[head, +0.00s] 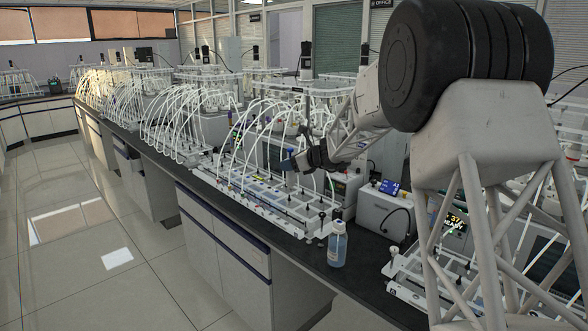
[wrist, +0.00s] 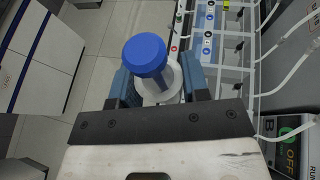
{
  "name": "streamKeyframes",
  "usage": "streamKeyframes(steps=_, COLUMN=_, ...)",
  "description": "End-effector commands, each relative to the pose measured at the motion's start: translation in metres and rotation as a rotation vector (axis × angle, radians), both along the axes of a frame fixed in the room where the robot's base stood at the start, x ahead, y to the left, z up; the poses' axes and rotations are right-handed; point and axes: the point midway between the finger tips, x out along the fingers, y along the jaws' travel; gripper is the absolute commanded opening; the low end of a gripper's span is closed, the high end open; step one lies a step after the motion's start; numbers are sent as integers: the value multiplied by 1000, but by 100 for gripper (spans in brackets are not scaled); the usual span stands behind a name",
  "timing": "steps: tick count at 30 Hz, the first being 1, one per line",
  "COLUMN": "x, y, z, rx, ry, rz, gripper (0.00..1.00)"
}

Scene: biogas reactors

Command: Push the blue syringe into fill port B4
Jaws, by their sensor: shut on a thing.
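My gripper (head: 290,164) hangs over the front part of the near tube rack (head: 262,195) in the head view. In the wrist view its two blue-grey fingers (wrist: 158,80) are closed on the blue syringe (wrist: 146,54), seen from its blue round end with a pale flange below. The syringe's tip is hidden under it. A strip of small round ports (wrist: 208,34) with coloured rings lies right of the syringe in the wrist view. Their labels are too small to read, so I cannot tell which is B4. The syringe appears apart from the ports.
A clear bottle with blue liquid (head: 337,244) stands near the bench's front edge. White tubes (head: 240,130) arch above the rack. A grey control box (head: 384,212) stands to the right. The floor (head: 90,240) left of the bench is clear.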

Motion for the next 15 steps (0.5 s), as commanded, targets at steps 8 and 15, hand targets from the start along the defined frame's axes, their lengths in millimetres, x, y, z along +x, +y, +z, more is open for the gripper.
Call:
streamKeyframes(steps=8, x=46, y=17, z=-2, rx=1, ry=-1, rz=1, gripper=22)
streamKeyframes(steps=15, x=83, y=33, z=-5, rx=1, ry=0, rz=1, gripper=22)
